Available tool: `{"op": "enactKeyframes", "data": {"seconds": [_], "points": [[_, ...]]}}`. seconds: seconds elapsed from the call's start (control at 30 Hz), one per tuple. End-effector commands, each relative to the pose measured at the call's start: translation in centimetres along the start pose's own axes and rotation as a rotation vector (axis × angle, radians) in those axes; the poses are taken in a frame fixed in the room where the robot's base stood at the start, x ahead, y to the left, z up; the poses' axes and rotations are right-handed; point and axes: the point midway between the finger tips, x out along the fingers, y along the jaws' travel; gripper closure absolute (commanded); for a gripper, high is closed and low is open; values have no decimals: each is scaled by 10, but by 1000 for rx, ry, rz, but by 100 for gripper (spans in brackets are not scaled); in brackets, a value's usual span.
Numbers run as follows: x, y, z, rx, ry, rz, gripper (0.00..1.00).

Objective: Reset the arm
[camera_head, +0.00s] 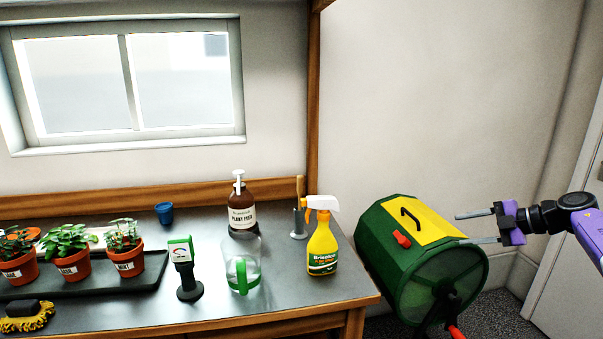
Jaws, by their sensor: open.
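My gripper (478,228) is at the right of the head view, its two thin fingers spread apart and pointing left. Nothing shows between the fingers. My arm (560,208) reaches in from the right edge, with a black and purple wrist. The gripper is beside the green drum composter (378,235) with its yellow lid (425,222), and its lower finger overlaps the lid's right edge in the picture. I cannot tell whether the finger touches the drum. The black lid handle (411,218) and a red latch (402,239) face up.
A grey-topped bench (335,297) fills the left. The wall behind the gripper is bare.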

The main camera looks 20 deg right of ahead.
Motion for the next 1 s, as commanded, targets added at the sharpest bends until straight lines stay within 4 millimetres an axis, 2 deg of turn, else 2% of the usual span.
{"op": "enactKeyframes", "data": {"seconds": [0.03,0.17,0.2,0.3,0.47,0.6,0.77,1.0], "points": [[19,8,-14,-31,33,61,50],[67,34,-61,-98,124,269,50],[80,40,-78,-106,154,336,50],[106,48,-120,-103,219,495,50],[128,44,-181,-37,299,715,50],[134,28,-225,64,344,871,50],[132,-4,-265,214,369,1005,50],[116,-69,-312,467,360,1121,50]]}}
